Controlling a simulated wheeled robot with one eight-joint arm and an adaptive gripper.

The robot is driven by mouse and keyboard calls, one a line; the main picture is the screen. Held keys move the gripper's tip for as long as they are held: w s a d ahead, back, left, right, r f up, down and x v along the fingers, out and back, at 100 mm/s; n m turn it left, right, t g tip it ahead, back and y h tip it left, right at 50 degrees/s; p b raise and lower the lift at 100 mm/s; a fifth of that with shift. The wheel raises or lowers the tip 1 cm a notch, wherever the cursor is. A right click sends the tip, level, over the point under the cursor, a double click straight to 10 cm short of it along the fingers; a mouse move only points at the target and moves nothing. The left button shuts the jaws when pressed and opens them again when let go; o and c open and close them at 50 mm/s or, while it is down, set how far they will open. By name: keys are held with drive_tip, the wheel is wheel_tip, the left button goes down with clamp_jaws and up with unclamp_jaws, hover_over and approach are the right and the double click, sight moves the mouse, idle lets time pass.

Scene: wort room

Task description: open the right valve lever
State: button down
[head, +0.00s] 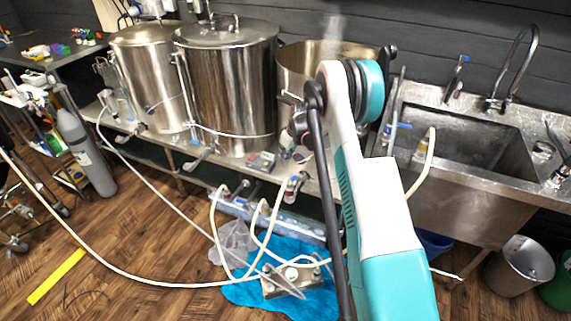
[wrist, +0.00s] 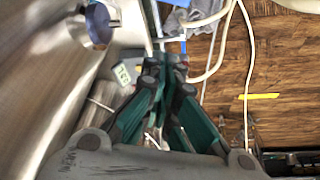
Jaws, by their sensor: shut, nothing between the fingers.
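The right steel kettle (head: 297,62) stands open-topped behind my raised arm in the head view. A valve fitting with red and blue parts (head: 293,187) shows below it at the bench's front edge. I cannot make out which part is the right valve lever; my arm covers much of that area. In the wrist view my gripper (wrist: 172,65) is shut and empty, its teal and dark fingers together. A curved steel surface fills the left of that view, with a blue round part (wrist: 99,24) on it. Contact between the fingertips and any lever cannot be told.
Two lidded kettles (head: 226,85) (head: 152,75) stand left. A small display box (head: 260,162) sits on the bench and shows in the wrist view (wrist: 123,73). Pale hoses (head: 150,282) loop over a pump (head: 290,280) on a blue cloth (head: 245,292). A sink (head: 455,140) is right.

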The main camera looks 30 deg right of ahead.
sight(290, 180)
wheel_tip(290, 180, down, 9)
drive_tip(key=b, duration=0.5)
drive_tip(key=shift+s, duration=0.45)
drive_tip(key=shift+d, duration=0.15)
drive_tip(key=shift+s+d+n+y, duration=0.1)
drive_tip(key=shift+s+n+y, duration=0.4)
drive_tip(key=shift+s+n, duration=1.05)
